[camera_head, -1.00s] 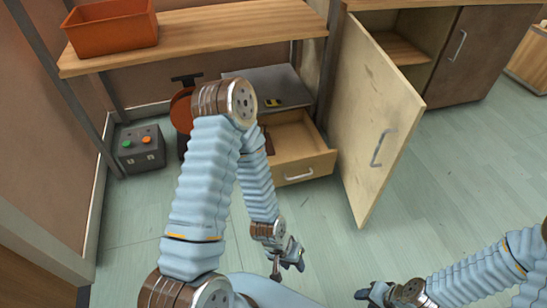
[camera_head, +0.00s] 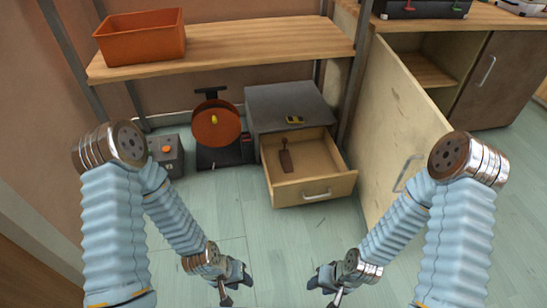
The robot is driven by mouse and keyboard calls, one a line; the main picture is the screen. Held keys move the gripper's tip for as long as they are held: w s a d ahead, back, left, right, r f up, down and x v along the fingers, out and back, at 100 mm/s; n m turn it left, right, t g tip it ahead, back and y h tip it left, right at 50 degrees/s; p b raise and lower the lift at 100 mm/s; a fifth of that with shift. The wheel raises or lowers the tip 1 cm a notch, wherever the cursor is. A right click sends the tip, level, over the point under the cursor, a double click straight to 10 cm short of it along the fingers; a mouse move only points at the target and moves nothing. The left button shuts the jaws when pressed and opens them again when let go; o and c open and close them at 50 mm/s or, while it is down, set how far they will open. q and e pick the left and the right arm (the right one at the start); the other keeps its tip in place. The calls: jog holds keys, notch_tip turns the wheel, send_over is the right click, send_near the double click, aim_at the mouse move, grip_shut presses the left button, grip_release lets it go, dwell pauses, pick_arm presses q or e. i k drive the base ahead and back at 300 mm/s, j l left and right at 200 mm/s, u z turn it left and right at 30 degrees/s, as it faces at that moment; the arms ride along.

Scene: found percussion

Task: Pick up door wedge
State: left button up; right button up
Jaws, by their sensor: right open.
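A small dark brown piece (camera_head: 286,157), which looks like the door wedge, lies in the open wooden drawer (camera_head: 316,190), left of its middle. Its exact shape is hard to make out at this size. My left gripper (camera_head: 237,288) is at the bottom centre, in front of the drawer and apart from it. It looks open and empty. My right gripper (camera_head: 324,290) is to its right, open and empty, also short of the drawer.
The drawer belongs to a grey-topped cabinet (camera_head: 280,97) with a small yellow-and-black object (camera_head: 294,120) on it. An orange round device (camera_head: 215,128) and a grey button box (camera_head: 167,155) stand left. An orange bin (camera_head: 140,38) sits on the shelf above. An open cabinet door (camera_head: 400,120) stands right.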

aim_at(285, 158)
jog(key=i+j+z, duration=0.15)
jog(key=i+j, duration=1.15)
jog(key=i, duration=0.15)
